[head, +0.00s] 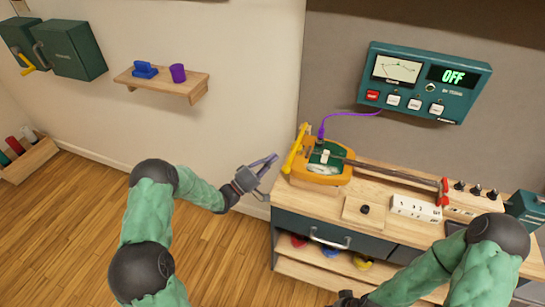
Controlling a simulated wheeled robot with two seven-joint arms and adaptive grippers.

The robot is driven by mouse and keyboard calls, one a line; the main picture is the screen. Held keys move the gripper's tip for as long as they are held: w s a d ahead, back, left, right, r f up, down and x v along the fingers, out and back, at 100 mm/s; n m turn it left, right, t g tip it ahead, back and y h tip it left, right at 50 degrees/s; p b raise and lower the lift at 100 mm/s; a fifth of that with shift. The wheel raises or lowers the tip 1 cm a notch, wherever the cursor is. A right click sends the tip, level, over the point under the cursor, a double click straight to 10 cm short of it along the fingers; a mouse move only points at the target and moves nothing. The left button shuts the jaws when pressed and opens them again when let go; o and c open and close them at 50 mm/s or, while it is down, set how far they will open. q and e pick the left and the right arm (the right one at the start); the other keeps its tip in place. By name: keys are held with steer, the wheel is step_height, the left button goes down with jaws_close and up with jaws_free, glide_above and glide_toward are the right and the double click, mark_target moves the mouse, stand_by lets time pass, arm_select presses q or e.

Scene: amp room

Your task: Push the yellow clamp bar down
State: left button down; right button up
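The yellow clamp bar (294,150) is raised and tilted at the left side of an orange device (318,179) with a green top, on the wooden bench top. My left gripper (274,158) is just left of the bar, in front of the wall, and looks apart from it. Its two fingers converge at the tips, with nothing seen between them. My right gripper (347,299) is low at the bottom edge, in front of the lower shelf. It is dark and partly cut off, so its fingers cannot be made out.
A long dark rod (392,172) extends right from the device to a red stand (443,191). A white power strip (416,208) and a small wooden board (364,212) lie in front. A wall meter panel (424,84) reads OFF. A wall shelf (160,83) is at the left.

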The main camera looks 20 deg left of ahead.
arm_select(q)
steer(key=s+a+f, duration=0.3)
steer(key=a+f, duration=0.1)
steer(key=f, duration=0.1)
steer(key=shift+f, duration=0.15)
stand_by(0.5)
